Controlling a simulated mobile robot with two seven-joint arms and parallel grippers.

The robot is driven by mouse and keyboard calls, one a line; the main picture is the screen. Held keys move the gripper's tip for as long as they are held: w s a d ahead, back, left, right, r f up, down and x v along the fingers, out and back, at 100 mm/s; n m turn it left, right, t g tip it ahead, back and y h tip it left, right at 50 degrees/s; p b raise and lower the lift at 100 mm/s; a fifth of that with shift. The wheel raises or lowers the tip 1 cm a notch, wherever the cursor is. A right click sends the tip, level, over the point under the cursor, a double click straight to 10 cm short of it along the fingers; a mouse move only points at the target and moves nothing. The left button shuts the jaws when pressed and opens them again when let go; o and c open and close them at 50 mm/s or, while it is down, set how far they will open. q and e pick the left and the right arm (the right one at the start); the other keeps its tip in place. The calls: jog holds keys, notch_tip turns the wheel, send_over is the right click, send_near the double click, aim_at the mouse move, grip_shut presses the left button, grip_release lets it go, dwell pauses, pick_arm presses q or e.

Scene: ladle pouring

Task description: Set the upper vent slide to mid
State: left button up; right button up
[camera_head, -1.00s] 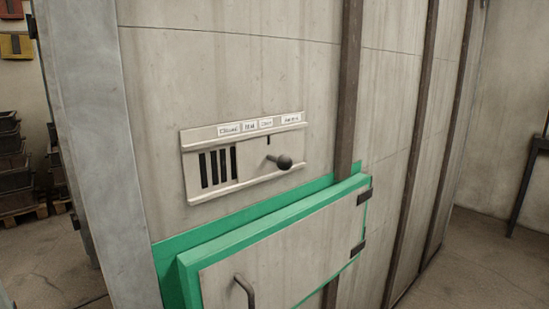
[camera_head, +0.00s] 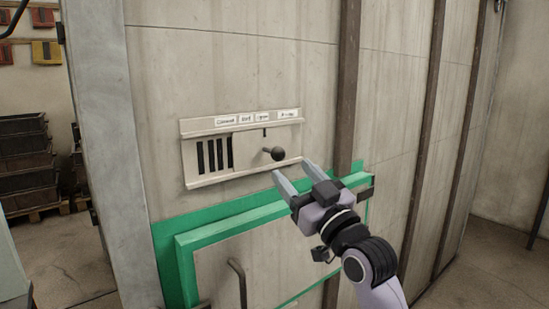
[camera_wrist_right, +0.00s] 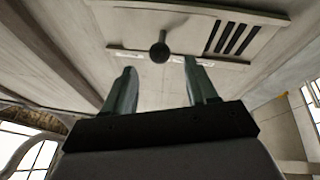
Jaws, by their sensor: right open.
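The upper vent slide (camera_head: 248,146) is a pale plate between two rails on the grey furnace wall. Its dark round knob (camera_head: 274,154) sticks out toward the right end. Several dark slots (camera_head: 216,155) show open at the left. Small white labels (camera_head: 254,117) run along the top rail; their print is too small to read surely. My right gripper (camera_head: 291,175) is open and empty, just below and right of the knob. In the right wrist view the knob (camera_wrist_right: 159,53) stands beyond and between the two open fingers (camera_wrist_right: 158,80), apart from them. My left gripper is not in view.
Below the vent is a green-framed door (camera_head: 185,258) with a dark handle (camera_head: 238,282); my right arm passes in front of it. A brown vertical post (camera_head: 345,90) stands right of the vent. Dark bins (camera_head: 27,160) are stacked at the left.

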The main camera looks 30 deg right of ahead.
aim_at(282, 158)
jog(key=shift+w+r, duration=0.2)
jog(key=shift+r, duration=0.1)
jog(key=shift+p+x, duration=0.85)
jog(key=shift+x, duration=2.45)
jog(key=shift+f, duration=0.15)
grip_shut()
